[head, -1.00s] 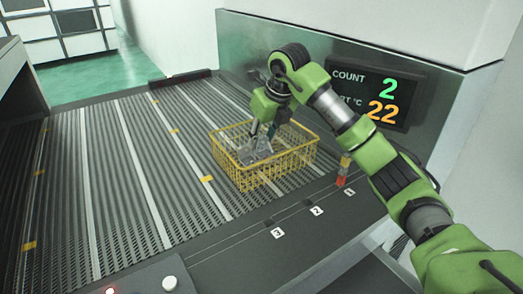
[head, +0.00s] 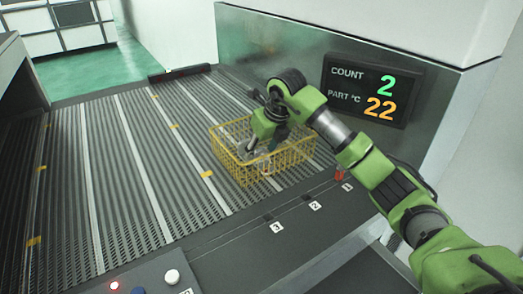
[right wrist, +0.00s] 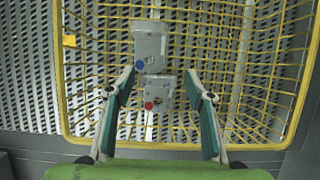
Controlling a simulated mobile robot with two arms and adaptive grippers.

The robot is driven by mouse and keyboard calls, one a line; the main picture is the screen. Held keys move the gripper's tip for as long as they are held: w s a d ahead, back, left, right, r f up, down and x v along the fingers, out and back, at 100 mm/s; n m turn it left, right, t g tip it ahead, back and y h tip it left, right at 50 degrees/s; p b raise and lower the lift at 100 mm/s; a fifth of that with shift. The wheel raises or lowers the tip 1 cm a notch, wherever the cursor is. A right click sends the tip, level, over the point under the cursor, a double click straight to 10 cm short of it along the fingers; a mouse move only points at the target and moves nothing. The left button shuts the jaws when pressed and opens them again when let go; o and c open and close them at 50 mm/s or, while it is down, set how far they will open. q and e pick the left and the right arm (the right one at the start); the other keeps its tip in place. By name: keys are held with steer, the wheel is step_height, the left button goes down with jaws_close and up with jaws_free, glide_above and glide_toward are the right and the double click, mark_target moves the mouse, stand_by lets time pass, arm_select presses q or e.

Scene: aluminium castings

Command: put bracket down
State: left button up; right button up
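The yellow wire basket (head: 286,159) stands on the ribbed conveyor. My right gripper (head: 258,147) reaches down into it. In the right wrist view, a grey metal bracket with a red dot (right wrist: 160,92) lies in the basket (right wrist: 61,95), between the spread fingers of my right gripper (right wrist: 160,78). A gap shows on both sides of it, so the gripper is open. Another grey bracket with a blue dot (right wrist: 150,42) lies just beyond it, close to or touching it. In the head view the arm and basket wires partly hide the brackets. My left gripper is not in view.
A display (head: 372,91) behind the arm reads COUNT 2 and PART °C 22. A red item (head: 340,174) stands by label 1 on the front ledge. Labels 2 and 3 have nothing beside them. The conveyor (head: 100,170) left of the basket is clear.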

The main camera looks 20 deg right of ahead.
steer(key=shift+r, duration=0.3)
steer(key=shift+s+r, duration=0.15)
steer(key=shift+r, duration=0.15)
steer(key=b+v, duration=0.2)
steer(key=v, duration=0.9)
steer(key=shift+b, duration=0.4)
